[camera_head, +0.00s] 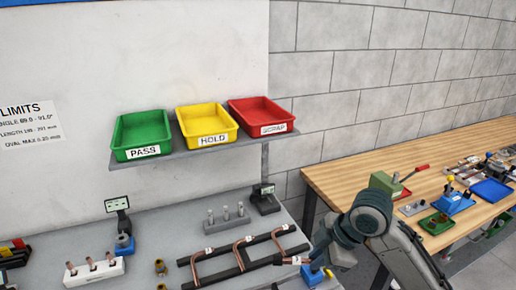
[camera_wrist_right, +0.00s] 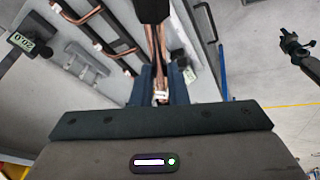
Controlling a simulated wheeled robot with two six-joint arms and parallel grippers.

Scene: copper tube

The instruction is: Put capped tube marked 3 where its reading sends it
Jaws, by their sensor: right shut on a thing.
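My right gripper (camera_head: 318,262) is low at the right end of the grey bench. In the right wrist view it (camera_wrist_right: 161,88) is shut on a copper tube (camera_wrist_right: 162,45) with a small white tag whose mark I cannot read. Copper tubes (camera_head: 240,246) with white tags lie across a black rack; their numbers are too small to read. A green PASS bin (camera_head: 117,139), a yellow HOLD bin (camera_head: 190,127) and a red SCRAP bin (camera_head: 240,114) stand on a shelf and look empty. My left gripper is not in view.
A limits sign (camera_head: 30,126) hangs left. Small display gauges (camera_head: 117,204) (camera_head: 264,190) stand on the bench; one display (camera_wrist_right: 20,42) looks like 20.0, perhaps upside down. A white block (camera_head: 95,273) holds copper pieces. A wooden bench (camera_head: 345,172) with tools is at right.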

